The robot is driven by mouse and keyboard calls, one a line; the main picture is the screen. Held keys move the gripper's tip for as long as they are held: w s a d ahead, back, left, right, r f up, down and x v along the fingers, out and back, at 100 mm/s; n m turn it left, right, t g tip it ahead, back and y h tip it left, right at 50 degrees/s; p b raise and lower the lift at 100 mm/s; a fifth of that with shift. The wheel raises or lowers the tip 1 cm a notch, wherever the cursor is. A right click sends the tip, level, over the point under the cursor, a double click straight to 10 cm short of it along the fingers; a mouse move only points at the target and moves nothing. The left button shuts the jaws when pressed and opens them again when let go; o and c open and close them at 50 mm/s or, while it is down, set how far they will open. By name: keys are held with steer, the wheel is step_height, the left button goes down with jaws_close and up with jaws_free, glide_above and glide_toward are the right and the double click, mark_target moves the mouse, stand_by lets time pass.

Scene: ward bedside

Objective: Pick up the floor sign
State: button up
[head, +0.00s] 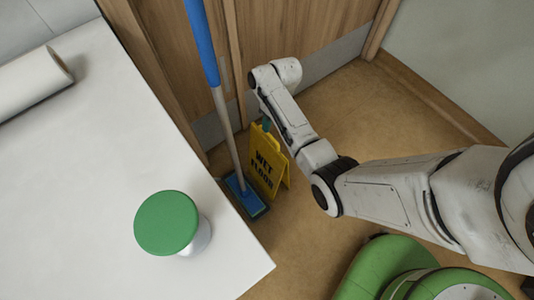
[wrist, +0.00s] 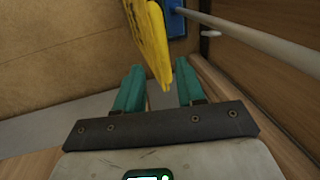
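A yellow folding floor sign (head: 266,162) with the words WET FLOOR stands on the brown floor, beside the blue mop. My gripper is at the sign's top in the head view, where the arm hides most of it and a teal finger shows. In the wrist view my gripper (wrist: 160,88) has its two teal fingers apart. The yellow sign (wrist: 150,40) reaches down towards the gap between the fingertips. Clear space shows beside the sign's end, and I see no finger closed on it.
A mop with a blue and grey pole (head: 218,105) and a blue head (head: 246,194) stands just left of the sign. A white table (head: 90,215) bears a green-lidded container (head: 167,223) and a white roll (head: 30,82). Wooden doors (head: 290,30) stand behind.

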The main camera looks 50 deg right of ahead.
steer(key=f, duration=0.1)
steer(key=a+f+b, duration=0.1)
steer(key=f, duration=0.1)
steer(key=f+b, duration=0.1)
steer(key=f, duration=0.1)
steer(key=shift+w+a+f, duration=0.2)
steer(key=shift+a+f, duration=0.05)
steer(key=shift+a, duration=0.05)
steer(key=shift+c, duration=0.5)
jaws_close()
stand_by(0.7)
